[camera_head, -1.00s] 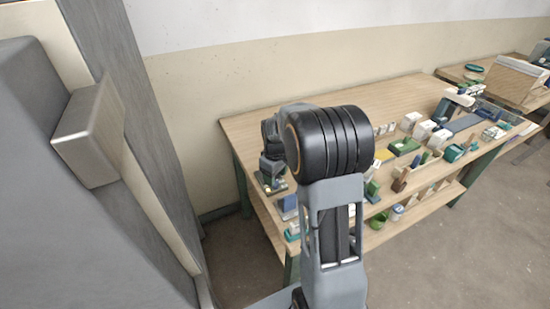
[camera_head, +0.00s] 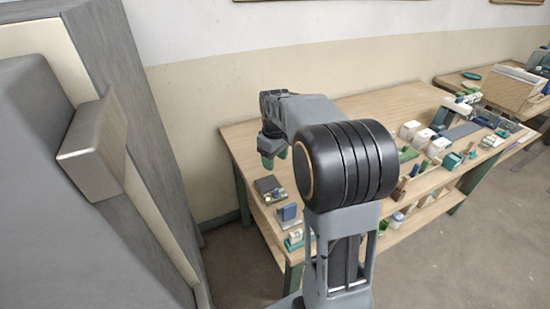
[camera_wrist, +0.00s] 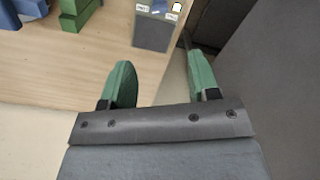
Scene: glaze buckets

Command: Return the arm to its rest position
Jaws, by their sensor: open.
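My gripper (camera_head: 273,157) hangs over the left end of the wooden workbench (camera_head: 240,133) in the head view. My grey arm with its black joint stands in front of the bench and hides part of it. In the wrist view my gripper (camera_wrist: 160,88) has its two green fingers wide apart with nothing between them. A dark grey box (camera_wrist: 153,33) with small things on its top lies beyond the fingertips, apart from them.
A grey cabinet (camera_head: 130,110) with a block-like handle (camera_head: 93,148) stands close on the left. White boxes (camera_head: 422,138), a green block (camera_head: 407,153) and other small items crowd the bench's right part. A lower shelf also holds items. Grey floor (camera_head: 240,262) is free between cabinet and bench.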

